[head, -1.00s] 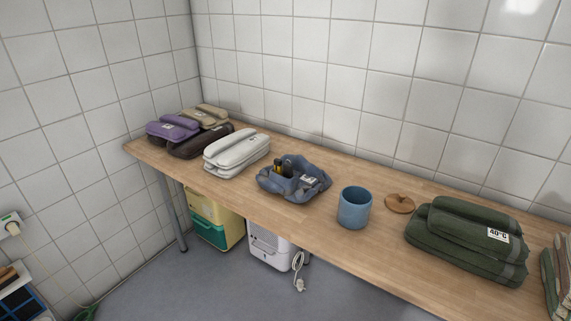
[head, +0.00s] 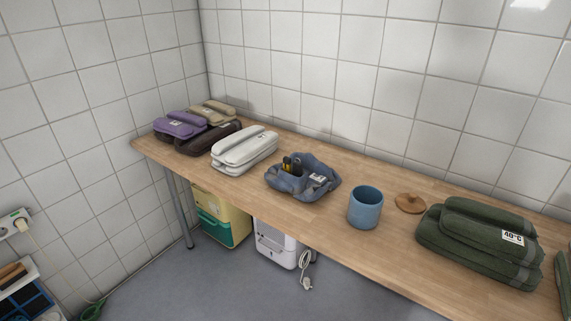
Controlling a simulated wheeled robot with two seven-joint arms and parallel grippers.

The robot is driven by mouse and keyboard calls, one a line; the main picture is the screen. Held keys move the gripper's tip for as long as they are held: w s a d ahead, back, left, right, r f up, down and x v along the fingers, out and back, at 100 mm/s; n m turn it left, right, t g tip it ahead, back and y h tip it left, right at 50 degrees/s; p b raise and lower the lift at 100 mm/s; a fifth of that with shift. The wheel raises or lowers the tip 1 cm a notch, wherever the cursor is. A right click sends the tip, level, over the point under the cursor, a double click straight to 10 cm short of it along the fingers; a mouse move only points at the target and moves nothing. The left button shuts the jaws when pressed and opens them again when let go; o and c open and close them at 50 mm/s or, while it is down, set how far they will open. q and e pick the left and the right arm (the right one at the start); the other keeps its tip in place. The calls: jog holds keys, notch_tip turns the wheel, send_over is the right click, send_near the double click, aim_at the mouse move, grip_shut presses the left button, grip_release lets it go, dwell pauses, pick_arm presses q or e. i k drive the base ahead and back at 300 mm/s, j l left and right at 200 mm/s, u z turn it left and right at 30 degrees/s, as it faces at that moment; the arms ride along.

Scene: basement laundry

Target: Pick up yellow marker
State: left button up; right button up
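A small yellow and black item (head: 288,163), perhaps the yellow marker, pokes up from a crumpled blue-grey cloth bundle (head: 318,192) on the wooden table. Only its upper part shows; the cloth hides the rest. It is too small to tell exactly what it is. Neither of my grippers is in the head view.
A blue cup (head: 365,208) and a round wooden lid (head: 409,203) stand right of the bundle. Folded green towels (head: 470,250) lie farther right, folded white towels (head: 243,152) to the left. Tiled walls close the back and left.

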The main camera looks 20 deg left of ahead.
aim_at(287, 159)
jog(key=i+j, duration=0.15)
jog(key=j, duration=0.2)
jog(key=i+j+z, duration=0.1)
jog(key=j, duration=0.25)
jog(key=i+j, duration=0.1)
jog(key=j, duration=0.25)
jog(key=i+j+z, duration=0.1)
jog(key=j, duration=0.3)
jog(key=i+j, duration=0.15)
jog(key=j, duration=0.2)
jog(key=z, duration=0.05)
